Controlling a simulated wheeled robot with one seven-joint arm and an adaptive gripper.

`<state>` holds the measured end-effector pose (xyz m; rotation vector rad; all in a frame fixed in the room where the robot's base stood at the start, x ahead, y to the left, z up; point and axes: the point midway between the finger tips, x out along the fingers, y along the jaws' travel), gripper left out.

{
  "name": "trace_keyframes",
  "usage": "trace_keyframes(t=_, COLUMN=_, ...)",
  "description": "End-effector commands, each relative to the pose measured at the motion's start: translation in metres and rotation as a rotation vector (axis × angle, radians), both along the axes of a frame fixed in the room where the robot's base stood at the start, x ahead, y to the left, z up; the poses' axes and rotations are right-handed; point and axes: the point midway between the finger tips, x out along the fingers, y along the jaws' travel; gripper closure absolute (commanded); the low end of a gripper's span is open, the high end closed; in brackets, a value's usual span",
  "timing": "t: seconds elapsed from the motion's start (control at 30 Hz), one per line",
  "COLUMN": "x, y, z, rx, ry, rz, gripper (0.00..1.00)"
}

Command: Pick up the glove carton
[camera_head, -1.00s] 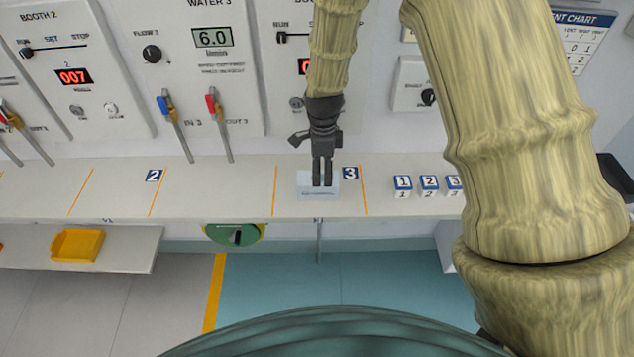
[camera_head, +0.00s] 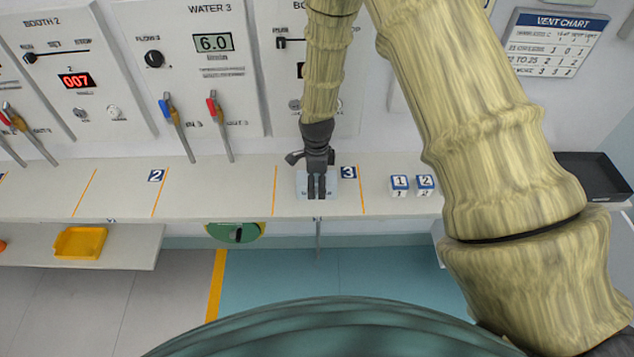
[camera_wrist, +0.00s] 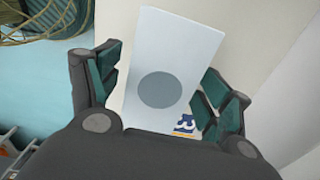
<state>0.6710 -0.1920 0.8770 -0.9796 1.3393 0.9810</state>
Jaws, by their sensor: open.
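The glove carton appears as a pale blue-white box (camera_head: 301,186) on the counter, just left of the blue 3 marker. In the wrist view the carton (camera_wrist: 178,55) shows a plain pale face with a grey oval, lying between the two fingers. My gripper (camera_head: 317,192) points down over the carton and hides most of it in the head view. Its jaws (camera_wrist: 160,90) are open, one finger on each side of the box. I cannot tell whether either finger touches it.
The counter (camera_head: 220,190) is clear to the left of the carton. Small blue-and-white numbered blocks (camera_head: 400,185) stand to the right. A black tray (camera_head: 594,176) is at far right, a yellow tray (camera_head: 80,242) on the lower shelf.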

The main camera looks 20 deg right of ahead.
Motion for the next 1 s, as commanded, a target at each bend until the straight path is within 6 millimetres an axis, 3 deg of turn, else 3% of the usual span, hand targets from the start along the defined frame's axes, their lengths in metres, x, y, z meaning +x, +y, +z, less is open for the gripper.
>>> trace_keyframes(t=0.37, x=-0.0001, y=-0.0001, z=-0.005, rx=0.0, ry=0.0, rz=0.0, gripper=0.21)
trace_keyframes(t=0.67, x=-0.0001, y=-0.0002, z=-0.0048, rx=0.0, ry=-0.001, rz=0.0, gripper=0.76)
trace_keyframes(t=1.0, x=0.0004, y=-0.0001, z=-0.0032, rx=0.0, ry=-0.001, rz=0.0, gripper=0.76)
